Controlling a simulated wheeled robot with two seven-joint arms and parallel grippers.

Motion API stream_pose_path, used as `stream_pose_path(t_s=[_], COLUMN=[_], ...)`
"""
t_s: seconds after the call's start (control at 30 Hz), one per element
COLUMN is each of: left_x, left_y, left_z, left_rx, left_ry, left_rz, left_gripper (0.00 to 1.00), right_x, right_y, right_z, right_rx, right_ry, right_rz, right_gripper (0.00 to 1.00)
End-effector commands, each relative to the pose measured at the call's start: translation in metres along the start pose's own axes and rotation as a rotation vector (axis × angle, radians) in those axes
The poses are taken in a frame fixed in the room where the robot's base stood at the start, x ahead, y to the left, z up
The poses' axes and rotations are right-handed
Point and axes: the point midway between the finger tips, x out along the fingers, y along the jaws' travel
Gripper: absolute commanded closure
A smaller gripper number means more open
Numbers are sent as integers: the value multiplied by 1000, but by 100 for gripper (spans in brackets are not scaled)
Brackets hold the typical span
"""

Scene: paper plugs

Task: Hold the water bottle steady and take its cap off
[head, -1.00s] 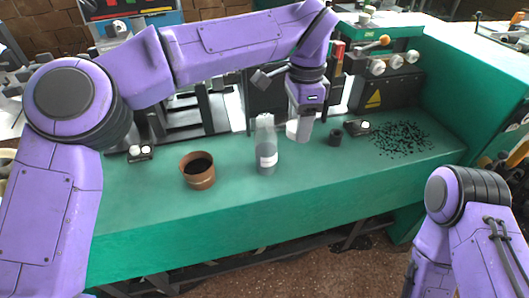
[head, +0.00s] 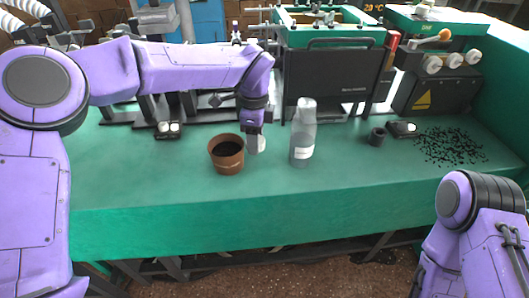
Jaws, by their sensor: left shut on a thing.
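The water bottle (head: 303,140) is clear with a white label and stands upright on the green bench. Its top looks pale; I cannot tell whether that is a cap. My left gripper (head: 254,143) is left of the bottle and apart from it, pointing down between the bottle and a brown pot. It is shut on a small white thing (head: 259,144), partly hidden by the fingers, whose shape is unclear. My right arm is at the lower right, but its gripper is out of view.
The brown pot (head: 226,155) with dark contents stands just left of my left gripper. Machines line the bench's back. The bench front is clear.

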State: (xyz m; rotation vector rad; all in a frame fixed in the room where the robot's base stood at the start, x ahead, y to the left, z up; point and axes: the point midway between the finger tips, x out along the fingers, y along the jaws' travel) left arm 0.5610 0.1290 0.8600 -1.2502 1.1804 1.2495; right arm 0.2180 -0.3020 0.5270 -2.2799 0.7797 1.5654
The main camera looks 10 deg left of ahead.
Motion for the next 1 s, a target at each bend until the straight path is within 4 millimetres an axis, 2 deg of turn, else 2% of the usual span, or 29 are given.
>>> stream_pose_path(t_s=[0.27,0.63,0.67,0.7,1.0], left_x=[43,50,48,48,45], left_y=[0,0,0,0,0], left_z=[0,0,0,0,0], left_rx=[-1,-3,-3,-3,-3], left_ry=[-1,0,1,0,0], left_rz=[2,-1,-1,-1,-1], left_gripper=[85,85,42,29,29], right_x=[-1,3,2,2,-1], right_y=[0,0,0,0,0], right_z=[-1,1,1,0,0], right_rx=[0,0,0,0,0], right_ry=[0,0,0,0,0], right_rz=[0,0,0,0,0], right_gripper=[2,2,2,2,2])
